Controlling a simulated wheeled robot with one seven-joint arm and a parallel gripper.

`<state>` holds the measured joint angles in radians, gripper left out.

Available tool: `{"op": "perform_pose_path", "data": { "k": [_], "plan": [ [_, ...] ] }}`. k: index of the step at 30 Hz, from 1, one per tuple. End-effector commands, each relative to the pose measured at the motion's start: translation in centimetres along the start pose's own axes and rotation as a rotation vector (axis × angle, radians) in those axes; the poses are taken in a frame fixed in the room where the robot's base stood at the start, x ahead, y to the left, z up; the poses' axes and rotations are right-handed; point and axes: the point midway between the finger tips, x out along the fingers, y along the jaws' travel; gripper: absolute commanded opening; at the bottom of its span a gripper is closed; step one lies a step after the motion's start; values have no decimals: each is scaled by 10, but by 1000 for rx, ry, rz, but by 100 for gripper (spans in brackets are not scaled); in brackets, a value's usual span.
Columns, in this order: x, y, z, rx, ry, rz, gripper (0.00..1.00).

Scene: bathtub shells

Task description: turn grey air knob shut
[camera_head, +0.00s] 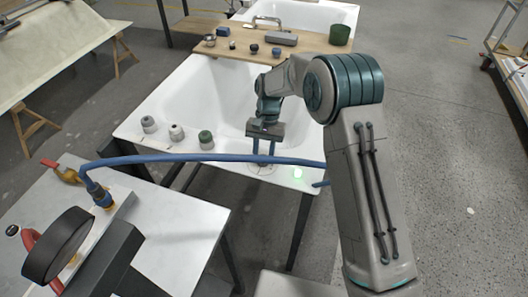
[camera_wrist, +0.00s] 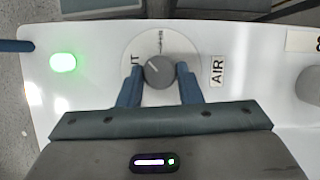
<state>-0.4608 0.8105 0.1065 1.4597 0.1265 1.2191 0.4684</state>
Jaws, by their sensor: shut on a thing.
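The grey air knob (camera_wrist: 159,71) sits on a round white dial plate (camera_wrist: 135,55) on the tub rim, beside an "AIR" label (camera_wrist: 217,71). A light mark on the knob points up and left in the wrist view. Lettering ending in "T" at the plate's left is partly hidden by a finger. My gripper (camera_wrist: 160,80) has its two blue fingers on either side of the knob and is shut on it. In the head view my gripper (camera_head: 263,152) reaches down to the tub's near right corner; the knob itself is hard to make out there.
A green light (camera_head: 298,173) glows on the rim right of the dial. A blue hose (camera_head: 190,158) passes in front of the tub (camera_head: 180,95). Several other knobs (camera_head: 177,132) stand along the rim to the left. A wooden board (camera_head: 240,40) with small items lies across the back.

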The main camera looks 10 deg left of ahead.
Motion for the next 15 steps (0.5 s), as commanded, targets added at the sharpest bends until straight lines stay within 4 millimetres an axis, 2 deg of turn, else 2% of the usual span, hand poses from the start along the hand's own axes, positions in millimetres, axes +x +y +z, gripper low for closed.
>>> {"op": "perform_pose_path", "data": {
  "k": [15],
  "plan": [
    [0, -5, 1, -448, 3, 185, 9]
  ]
}}
